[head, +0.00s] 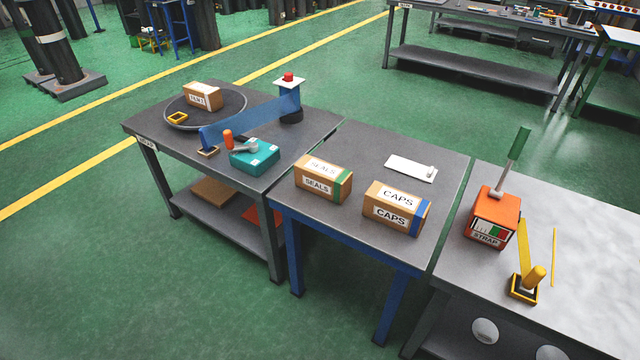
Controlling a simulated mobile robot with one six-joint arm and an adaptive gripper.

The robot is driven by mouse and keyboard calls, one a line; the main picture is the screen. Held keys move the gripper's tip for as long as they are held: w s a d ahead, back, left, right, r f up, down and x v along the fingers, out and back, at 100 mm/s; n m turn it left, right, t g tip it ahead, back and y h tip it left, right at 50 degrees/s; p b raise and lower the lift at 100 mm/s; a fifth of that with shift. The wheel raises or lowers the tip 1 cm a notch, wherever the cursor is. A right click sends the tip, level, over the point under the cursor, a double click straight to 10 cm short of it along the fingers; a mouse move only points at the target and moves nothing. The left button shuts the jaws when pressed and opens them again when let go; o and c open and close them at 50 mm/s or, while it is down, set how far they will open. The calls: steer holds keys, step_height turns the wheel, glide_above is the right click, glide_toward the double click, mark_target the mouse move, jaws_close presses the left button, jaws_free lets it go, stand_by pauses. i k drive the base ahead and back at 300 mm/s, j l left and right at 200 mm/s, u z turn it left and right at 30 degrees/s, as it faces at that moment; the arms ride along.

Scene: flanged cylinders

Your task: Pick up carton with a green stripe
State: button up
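The carton with a green stripe (322,181) is a brown box with white labels reading SEALS. It stands on the left front part of the middle table (365,151), with the green stripe around its right end. A similar brown carton with a blue stripe (396,208), labelled CAPS, stands to its right with a gap between them. My gripper is not in view.
A white flat item (410,168) lies behind the cartons. The left table (262,98) holds a round turntable (232,117) with another carton (203,96), a blue strip and a teal box (254,157). The right table (590,252) holds an orange STRAP box (492,216) and a yellow tool.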

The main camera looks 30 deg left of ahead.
mark_target(331, 182)
steer(key=u, duration=1.3)
steer(key=z, duration=1.45)
steer(key=u, duration=1.45)
